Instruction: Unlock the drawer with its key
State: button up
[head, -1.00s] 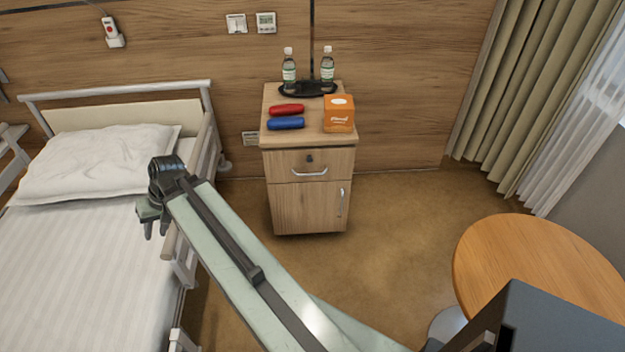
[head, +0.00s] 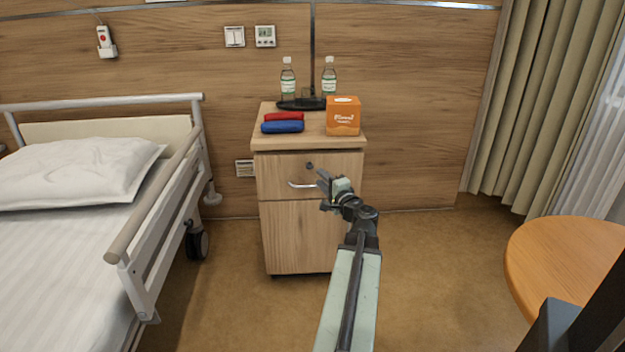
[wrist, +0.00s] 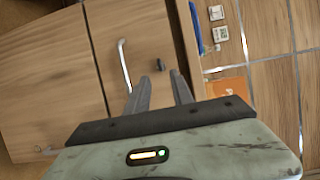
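The drawer (head: 275,176) is the top front of the wooden bedside cabinet and looks shut. Its lock (head: 309,165) is a small dark round spot above the pale bar handle (head: 300,185). In the wrist view, the lock (wrist: 160,64) shows dark just beyond and between my fingertips, with the handle (wrist: 124,65) to its left. My gripper (head: 322,190) is in front of the drawer's right half. Its two fingers (wrist: 160,85) are apart with nothing visible between them. I cannot make out a key in any view.
On the cabinet top (head: 290,142) are a red case (head: 285,116), a blue case (head: 282,127), an orange box (head: 343,116) and a dark tray (head: 290,105) with two bottles. The bed (head: 70,240) stands left, a round table (head: 570,260) right. Floor around the cabinet front is open.

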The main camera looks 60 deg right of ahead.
aim_at(311, 168)
jog(key=x, duration=0.8)
jog(key=shift+a, duration=0.1)
grip_shut()
jog(key=shift+r, duration=0.1)
